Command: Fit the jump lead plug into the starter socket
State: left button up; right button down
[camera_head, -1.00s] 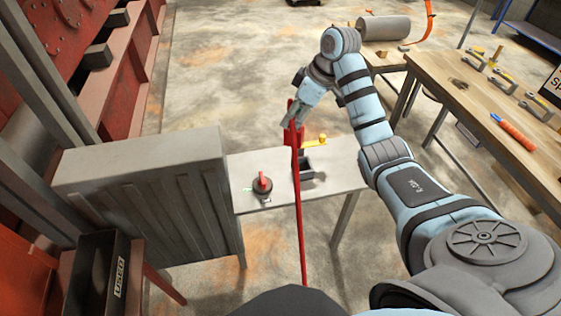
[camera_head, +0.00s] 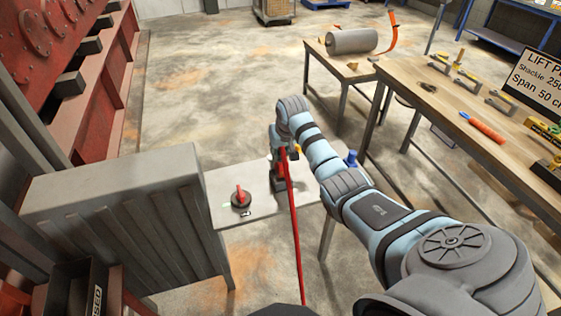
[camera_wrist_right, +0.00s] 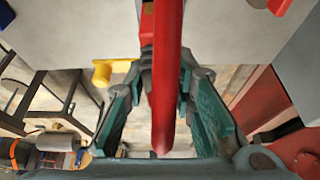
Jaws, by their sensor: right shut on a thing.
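My right gripper (camera_head: 279,158) is shut on the red jump lead plug (camera_wrist_right: 166,70), low over the small grey table. The red lead (camera_head: 294,230) hangs from it toward my base. A dark block (camera_head: 270,178) on the table, perhaps the starter socket, lies beside and partly behind the gripper and lead. I cannot tell whether the plug touches it. In the right wrist view the plug runs between the two green-padded fingers, and its front end is hard to make out. My left gripper is in neither view.
A round switch with a red handle (camera_head: 240,198) sits on the grey table (camera_head: 225,180), left of the lead. A grey ribbed cabinet (camera_head: 120,215) stands at the left. A wooden bench (camera_head: 430,100) with tools is at the right. A yellow part (camera_wrist_right: 102,73) shows in the wrist view.

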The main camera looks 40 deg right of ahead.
aim_at(280, 161)
notch_tip(280, 161, down, 4)
jog(key=shift+w+f+b, duration=0.1)
jog(key=shift+w+b, duration=0.05)
jog(key=shift+b, duration=0.15)
jog(key=c, duration=1.3)
grip_release()
jog(key=shift+c, duration=0.2)
jog(key=shift+a, duration=0.1)
